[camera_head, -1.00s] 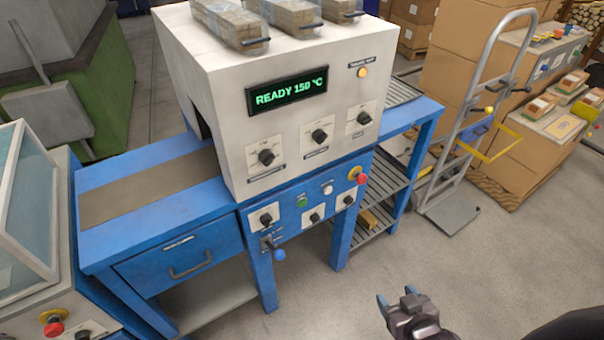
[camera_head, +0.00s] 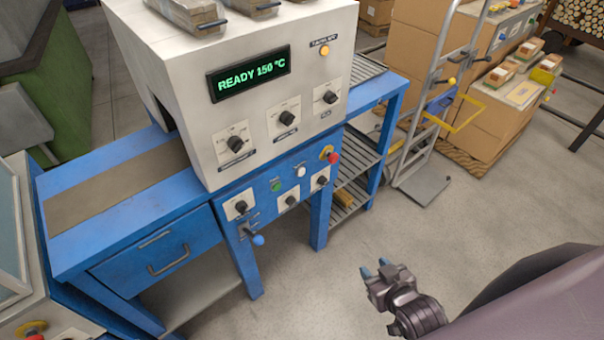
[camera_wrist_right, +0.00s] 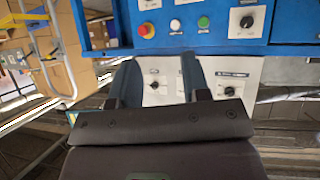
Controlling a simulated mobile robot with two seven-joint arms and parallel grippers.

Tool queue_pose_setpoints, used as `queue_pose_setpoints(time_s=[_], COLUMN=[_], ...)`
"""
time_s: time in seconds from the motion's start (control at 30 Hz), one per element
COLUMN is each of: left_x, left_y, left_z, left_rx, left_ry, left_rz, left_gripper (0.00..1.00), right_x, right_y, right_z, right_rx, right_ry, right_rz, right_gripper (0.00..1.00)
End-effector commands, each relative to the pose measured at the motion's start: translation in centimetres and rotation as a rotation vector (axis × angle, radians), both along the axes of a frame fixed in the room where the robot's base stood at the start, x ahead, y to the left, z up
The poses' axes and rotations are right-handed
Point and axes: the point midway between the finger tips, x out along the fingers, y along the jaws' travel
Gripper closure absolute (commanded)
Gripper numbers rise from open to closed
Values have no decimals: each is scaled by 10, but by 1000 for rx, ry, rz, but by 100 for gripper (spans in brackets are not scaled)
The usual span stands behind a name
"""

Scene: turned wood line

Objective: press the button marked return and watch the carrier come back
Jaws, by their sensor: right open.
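The blue lower panel (camera_head: 265,200) of the machine carries a green button (camera_head: 277,186), a white button (camera_head: 300,171), a red knob on yellow (camera_head: 333,158) and several black dials. Their labels are too small to read, so I cannot tell which button is marked return. In the right wrist view the panel appears upside down, with the white button (camera_wrist_right: 175,25) beside the green button (camera_wrist_right: 203,21). My right gripper (camera_head: 374,270) is open and empty, in front of the panel and apart from it. No carrier can be made out. My left gripper is not in view.
The white housing's display (camera_head: 250,74) reads READY 150 °C. A blue lever (camera_head: 258,239) juts out below the panel. A slatted rack (camera_head: 360,165) and a hand truck (camera_head: 425,180) stand to the right. Floor (camera_head: 310,285) is clear in front.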

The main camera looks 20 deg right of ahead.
Motion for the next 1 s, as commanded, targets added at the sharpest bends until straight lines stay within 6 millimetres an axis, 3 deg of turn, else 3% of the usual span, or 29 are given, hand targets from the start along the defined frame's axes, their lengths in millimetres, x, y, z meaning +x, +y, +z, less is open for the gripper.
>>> queue_pose_setpoints(time_s=[0.03, 0.27, 1.0], left_x=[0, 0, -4], left_y=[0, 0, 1], left_z=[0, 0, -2], left_rx=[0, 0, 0], left_ry=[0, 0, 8], left_rz=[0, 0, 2], left_gripper=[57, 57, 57], right_x=[0, 0, 0], right_y=[0, 0, 0], right_z=[0, 0, 0], right_rx=[0, 0, 0], right_ry=[0, 0, 1], right_rz=[0, 0, 0], right_gripper=[65, 100, 100])
